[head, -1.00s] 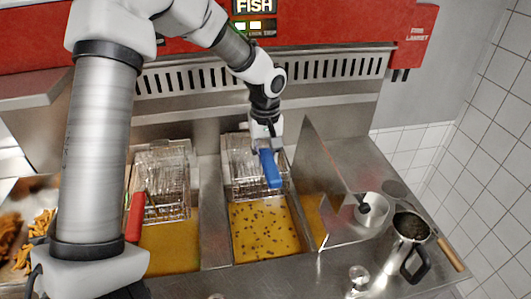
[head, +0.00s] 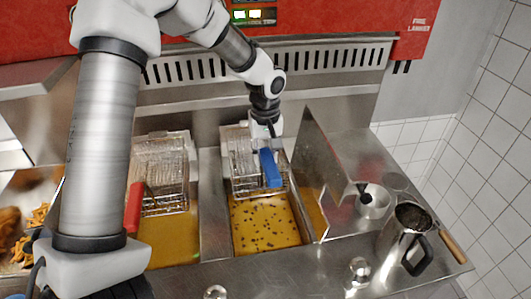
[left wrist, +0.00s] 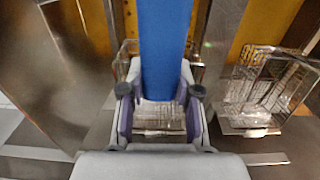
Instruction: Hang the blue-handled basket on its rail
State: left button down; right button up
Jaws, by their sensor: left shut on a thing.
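The blue-handled basket (head: 242,165) is a wire basket at the back of the middle fryer vat (head: 262,225), above yellow oil with dark bits. My left gripper (head: 266,143) is shut on its blue handle (head: 271,170), which points toward the front. In the left wrist view the handle (left wrist: 165,45) runs between the fingers (left wrist: 161,92), with wire mesh showing behind them. The rail behind the basket is mostly hidden by the basket and gripper; I cannot tell whether the basket touches it. My right gripper is not in view.
A red-handled basket (head: 160,165) stands at the back of the left vat, close by. An upright metal panel (head: 312,165) rises close on the right. Fried food (head: 38,215) lies far left.

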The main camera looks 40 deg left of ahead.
pick_arm(q)
jog(key=c, duration=0.7)
grip_release()
jog(key=shift+c, duration=0.2)
notch_tip(320, 180, up, 12)
